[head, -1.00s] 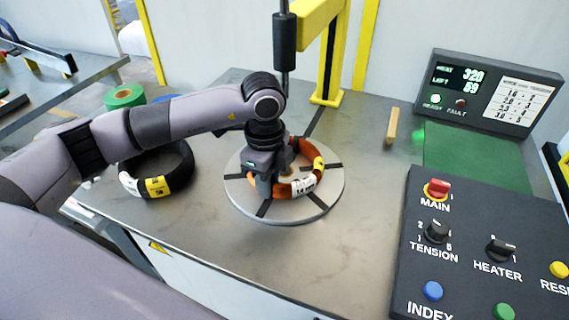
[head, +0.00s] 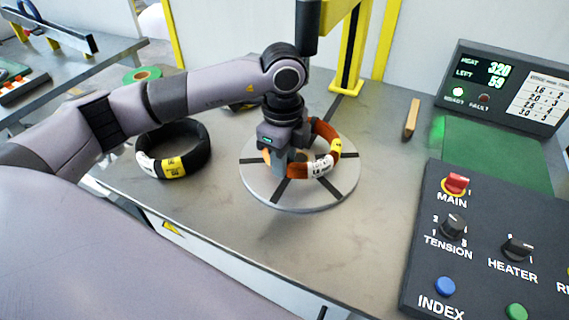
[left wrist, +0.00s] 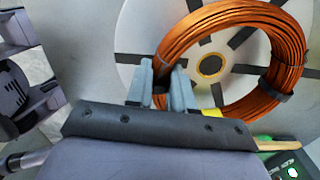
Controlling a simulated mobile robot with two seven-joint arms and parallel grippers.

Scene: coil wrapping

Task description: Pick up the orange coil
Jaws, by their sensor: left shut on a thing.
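The orange coil (head: 325,129), with a white label and a yellow band, is over the grey round turntable (head: 312,199) with dark spokes. My left gripper (head: 281,163) is shut on the coil's left side. The coil looks slightly raised off the turntable, but the gap is hard to judge. In the left wrist view the coil (left wrist: 291,48) runs between the two fingers (left wrist: 163,84), and the turntable's hub shows through its ring. My right gripper is not in view.
A black coil (head: 200,160) with white and yellow labels lies on the table to the left. A yellow post (head: 352,60) and a dark hanging cylinder (head: 307,28) are behind the turntable. A control panel (head: 480,240) is at the right, with a wooden stick (head: 411,118) on the table beyond.

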